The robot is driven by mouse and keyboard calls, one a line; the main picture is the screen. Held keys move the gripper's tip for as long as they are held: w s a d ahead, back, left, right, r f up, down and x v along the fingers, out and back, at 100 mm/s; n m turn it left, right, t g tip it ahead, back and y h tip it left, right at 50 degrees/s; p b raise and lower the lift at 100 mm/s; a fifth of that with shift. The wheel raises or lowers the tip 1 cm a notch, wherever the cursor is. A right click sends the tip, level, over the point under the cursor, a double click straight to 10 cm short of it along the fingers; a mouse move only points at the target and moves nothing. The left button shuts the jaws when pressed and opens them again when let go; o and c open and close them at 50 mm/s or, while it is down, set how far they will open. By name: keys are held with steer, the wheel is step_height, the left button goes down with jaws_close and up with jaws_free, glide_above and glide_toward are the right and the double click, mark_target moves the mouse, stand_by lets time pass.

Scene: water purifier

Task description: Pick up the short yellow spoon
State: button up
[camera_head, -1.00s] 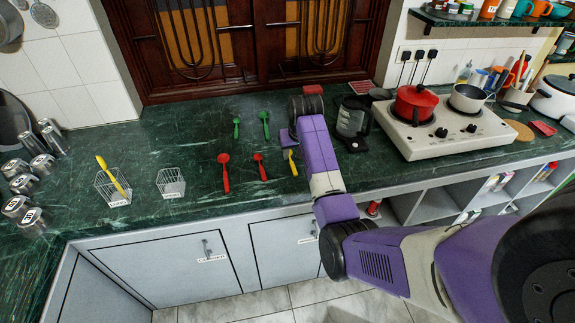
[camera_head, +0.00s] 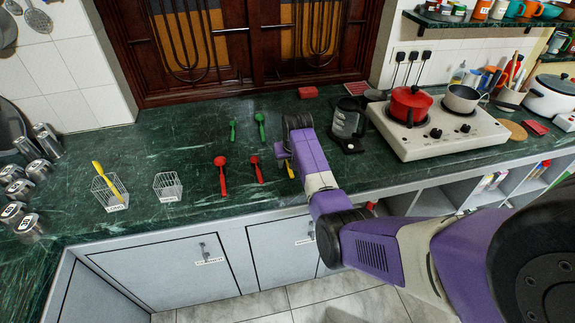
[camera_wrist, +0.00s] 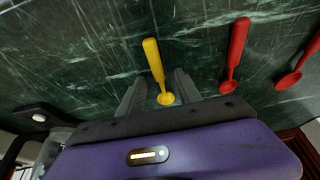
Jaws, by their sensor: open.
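The short yellow spoon (camera_head: 290,170) lies on the dark green counter, partly covered by my gripper in the head view. In the wrist view the yellow spoon (camera_wrist: 154,60) shows its handle pointing away and its bowl near the gripper body. My gripper (camera_wrist: 158,88) is open and empty, with one finger on each side of the spoon's bowl end. In the head view my gripper (camera_head: 282,150) is just above and behind the spoon; its fingers are mostly hidden. Whether the fingers touch the counter cannot be told.
Two red spoons (camera_head: 221,175) lie left of the yellow one, and two green spoons (camera_head: 260,126) lie farther back. A longer yellow utensil (camera_head: 106,177) stands in a wire basket; another basket (camera_head: 168,186) looks empty. A kettle (camera_head: 348,122) and stove (camera_head: 437,130) are right of my arm.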

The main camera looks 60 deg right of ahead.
steer(key=shift+f, duration=0.1)
jaws_close()
stand_by(0.3)
